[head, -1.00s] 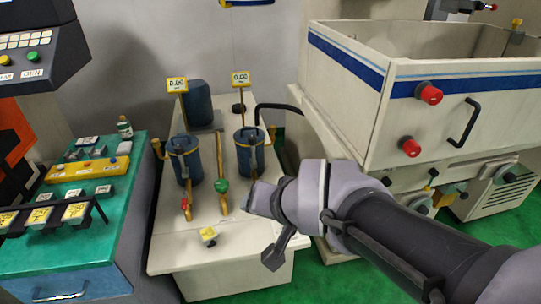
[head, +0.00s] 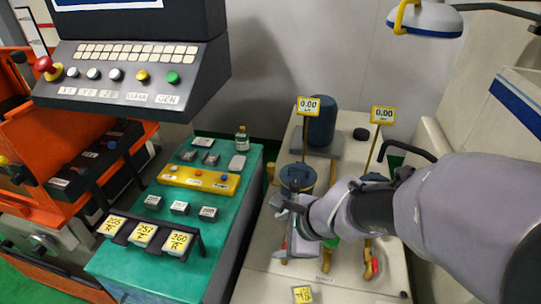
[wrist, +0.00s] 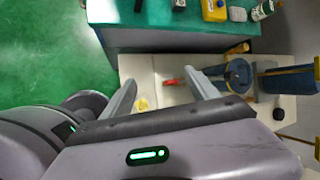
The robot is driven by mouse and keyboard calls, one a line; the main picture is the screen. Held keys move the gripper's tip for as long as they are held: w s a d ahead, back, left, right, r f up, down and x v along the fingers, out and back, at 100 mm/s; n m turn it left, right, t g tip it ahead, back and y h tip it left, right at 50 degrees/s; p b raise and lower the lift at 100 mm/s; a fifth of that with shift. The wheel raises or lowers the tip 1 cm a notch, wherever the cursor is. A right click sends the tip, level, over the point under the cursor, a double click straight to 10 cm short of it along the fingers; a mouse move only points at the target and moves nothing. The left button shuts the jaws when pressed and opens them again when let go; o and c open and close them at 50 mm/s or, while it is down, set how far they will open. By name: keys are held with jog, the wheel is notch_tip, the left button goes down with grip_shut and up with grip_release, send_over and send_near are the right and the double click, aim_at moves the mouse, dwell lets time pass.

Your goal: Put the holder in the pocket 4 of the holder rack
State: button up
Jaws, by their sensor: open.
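My gripper (head: 286,224) is open and empty, above the cream filter unit in front of a blue canister. In the wrist view its two fingers (wrist: 162,92) are spread with nothing between them. Several small grey blocks (head: 180,208) lie on the green bench (head: 135,268); I cannot tell which, if any, is the holder. A black rail (head: 175,226) with several yellow number plates stands at the bench's front. An orange frame (head: 140,135) with black labelled slots (head: 85,160) is at the far left, possibly the holder rack; its pocket numbers are unreadable.
A yellow bar (head: 198,180) and a small bottle (head: 242,138) are on the bench. A control panel (head: 120,75) overhangs at upper left. Blue canisters (head: 298,177) and gauge posts rise from the cream unit (head: 260,285). A yellow tag (head: 302,294) lies at its front.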

notch_tip(320, 180, down, 6)
jog(key=w+d+m+h+p, duration=0.1)
jog(key=w+d+m+p, duration=0.15)
jog(key=m, duration=0.35)
jog(key=m+g+h+p, duration=0.2)
jog(key=m+g+h, duration=0.15)
jog(key=m, duration=0.65)
send_near(303, 295)
jog(key=shift+y, duration=0.25)
jog(key=f+b, duration=0.2)
jog(key=b, duration=0.1)
jog(key=w+f+b, duration=0.1)
jog(key=f+b, duration=0.1)
jog(key=b, duration=0.2)
jog(key=f+b, duration=0.2)
jog(key=b, duration=0.2)
jog(key=shift+w+d, duration=0.15)
jog(key=shift+d, duration=0.1)
notch_tip(303, 295, down, 5)
jog(key=b, duration=0.5)
jog(key=shift+w, duration=0.1)
jog(key=shift+r, duration=0.15)
jog(key=shift+c, duration=0.7)
grip_shut()
